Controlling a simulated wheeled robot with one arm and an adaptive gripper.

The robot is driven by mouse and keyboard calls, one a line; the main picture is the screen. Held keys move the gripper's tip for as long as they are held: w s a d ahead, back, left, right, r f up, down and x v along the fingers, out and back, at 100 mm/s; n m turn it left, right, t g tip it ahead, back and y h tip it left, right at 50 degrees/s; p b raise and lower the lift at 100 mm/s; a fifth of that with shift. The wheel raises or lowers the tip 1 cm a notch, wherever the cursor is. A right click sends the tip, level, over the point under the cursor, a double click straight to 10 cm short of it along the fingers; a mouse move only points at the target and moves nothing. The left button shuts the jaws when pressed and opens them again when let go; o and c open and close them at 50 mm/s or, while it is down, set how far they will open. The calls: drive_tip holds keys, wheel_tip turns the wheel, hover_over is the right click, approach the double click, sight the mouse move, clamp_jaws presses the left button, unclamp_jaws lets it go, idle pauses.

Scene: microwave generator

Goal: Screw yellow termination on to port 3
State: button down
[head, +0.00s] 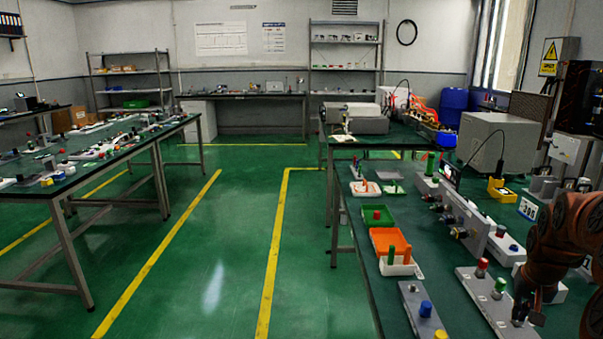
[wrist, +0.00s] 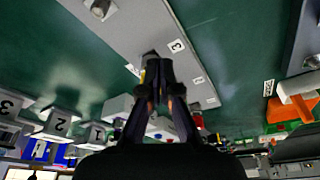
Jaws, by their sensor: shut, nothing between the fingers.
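My gripper (wrist: 158,72) is shut in the wrist view, its dark fingertips over the near part of a grey plate. In the head view my gripper (head: 527,308) is low at the right, by the near end of the grey plate (head: 483,292). That plate carries a red and a green cap. A yellow cap (head: 440,334) is at the bottom edge on another grey block.
A blue cap (head: 425,308) stands on the block with the yellow cap. Green (head: 378,216) and orange (head: 390,240) trays line the table's left side. A long grey block (head: 463,216) with connectors stands behind the plate. Green tabletop between them is clear.

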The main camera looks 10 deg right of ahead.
drive_tip(key=shift+w+d+v, duration=0.1)
drive_tip(key=shift+w+v, duration=0.05)
drive_tip(key=shift+v, duration=0.6)
drive_tip(key=shift+w+d+v, duration=0.1)
drive_tip(key=shift+w+v, duration=0.05)
drive_tip(key=shift+v, duration=0.55)
drive_tip(key=shift+r, duration=0.1)
